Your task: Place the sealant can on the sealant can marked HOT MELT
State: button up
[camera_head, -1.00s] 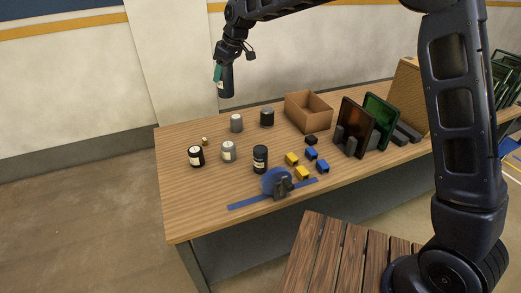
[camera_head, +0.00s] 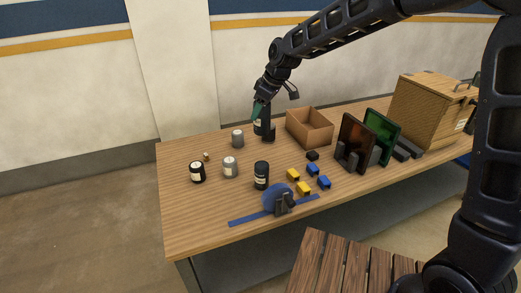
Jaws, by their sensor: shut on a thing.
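My gripper (camera_head: 259,109), with teal fingers, is shut on a dark sealant can (camera_head: 259,126) with a pale label. It holds the can at the back of the table, over a black can (camera_head: 269,136) that it partly hides. The two overlap in view; I cannot tell whether they touch. A grey can (camera_head: 237,139) stands to the left. Nearer are a grey can with a white label (camera_head: 230,167), a black can with a white label (camera_head: 197,172) and a tall dark can (camera_head: 261,175). The label words are too small to read, so I cannot tell which is HOT MELT.
An open cardboard box (camera_head: 309,128) stands just right of the held can. Several yellow and blue blocks (camera_head: 303,188) and a blue disc tool (camera_head: 277,198) lie in front. Framed panels (camera_head: 355,140) and a wooden crate (camera_head: 430,108) fill the right. The table's left front (camera_head: 190,220) is clear.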

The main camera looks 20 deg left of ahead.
notch_tip(320, 180, down, 15)
dwell(0.6)
jog(key=shift+f, duration=0.1)
jog(key=o, duration=1.4)
jog(key=v, duration=1.2)
jog(key=shift+d, duration=0.1)
